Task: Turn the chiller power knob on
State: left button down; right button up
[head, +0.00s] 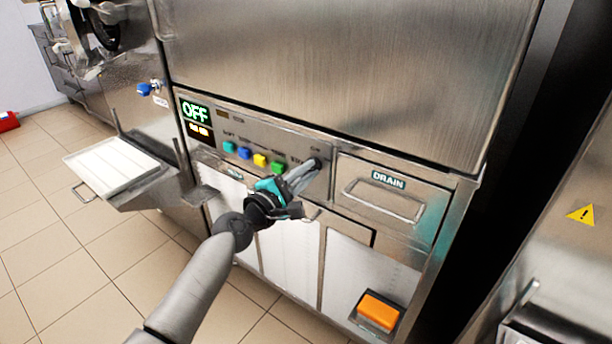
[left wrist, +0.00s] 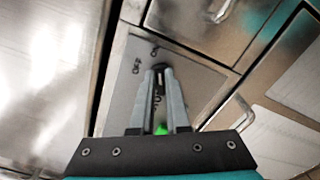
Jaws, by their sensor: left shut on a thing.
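The black power knob (head: 317,164) sits at the right end of the chiller's control panel, below a small "ON" label. It also shows in the left wrist view (left wrist: 159,67), between my fingertips. My left gripper (head: 311,170) reaches up to the panel and is shut on the knob; in the left wrist view both grey fingers (left wrist: 160,78) close on it from either side. The fingers hide part of the knob, so its exact angle is hard to tell. The panel display (head: 195,112) reads "OFF" in green. My right gripper is not in view.
Teal, blue, yellow and green buttons (head: 260,159) line the panel left of the knob. A drawer marked DRAIN (head: 388,181) with a bar handle is at the right. A white tray (head: 112,168) juts out at the left. An orange pedal (head: 378,311) sits low at the right.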

pick_arm(q)
jog(key=m+b, duration=0.1)
jog(key=m, duration=0.1)
jog(key=shift+f+m, duration=0.1)
jog(key=shift+m, duration=0.3)
jog(key=shift+f+m+b, duration=0.1)
jog(key=shift+m+b, duration=0.55)
jog(key=shift+m, duration=0.95)
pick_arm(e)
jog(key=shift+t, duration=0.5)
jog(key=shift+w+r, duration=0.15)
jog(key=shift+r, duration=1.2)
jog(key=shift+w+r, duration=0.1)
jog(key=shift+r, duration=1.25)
pick_arm(q)
jog(key=c, duration=0.9)
grip_release()
jog(key=shift+d+f, duration=0.1)
jog(key=shift+s, duration=0.1)
